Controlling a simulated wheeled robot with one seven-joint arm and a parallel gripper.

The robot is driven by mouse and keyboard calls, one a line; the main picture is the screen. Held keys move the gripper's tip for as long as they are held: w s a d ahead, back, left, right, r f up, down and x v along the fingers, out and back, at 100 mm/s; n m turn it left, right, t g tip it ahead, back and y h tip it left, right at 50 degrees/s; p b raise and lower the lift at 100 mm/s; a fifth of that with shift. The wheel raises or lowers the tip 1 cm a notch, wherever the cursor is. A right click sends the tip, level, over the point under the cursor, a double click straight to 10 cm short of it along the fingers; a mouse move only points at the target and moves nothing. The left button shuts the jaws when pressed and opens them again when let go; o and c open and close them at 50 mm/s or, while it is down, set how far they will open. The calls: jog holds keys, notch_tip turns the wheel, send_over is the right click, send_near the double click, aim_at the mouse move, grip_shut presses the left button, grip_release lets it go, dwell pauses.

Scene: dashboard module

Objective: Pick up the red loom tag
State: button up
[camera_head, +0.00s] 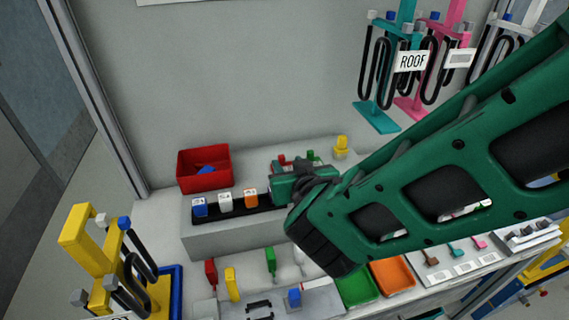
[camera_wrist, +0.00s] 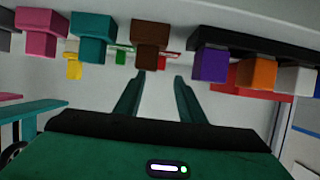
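A small red piece (camera_head: 281,160) stands on the back ledge, just beyond my gripper (camera_head: 290,183), beside a small green piece (camera_head: 310,156). In the wrist view, a bit of red (camera_wrist: 162,60) shows, mostly hidden behind a brown block (camera_wrist: 151,35); I cannot tell for sure that it is the red loom tag. Another red piece (camera_head: 210,273) stands at the front left, beside a yellow one. In the wrist view my gripper (camera_wrist: 158,80) is open and empty, its two fingers apart below the brown block. My arm hides part of the ledge.
A red bin (camera_head: 205,170) with something blue inside stands behind the block rack (camera_head: 238,207). A purple block (camera_wrist: 210,65) and teal block (camera_wrist: 92,32) flank the brown one. Green (camera_head: 357,287) and orange (camera_head: 391,276) trays lie in front. Hanging cable stands rise at the upper right.

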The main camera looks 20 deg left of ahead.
aim_at(283, 158)
jog(key=shift+x, duration=2.95)
jog(key=shift+s+f, duration=0.1)
jog(key=shift+f, duration=0.1)
grip_shut()
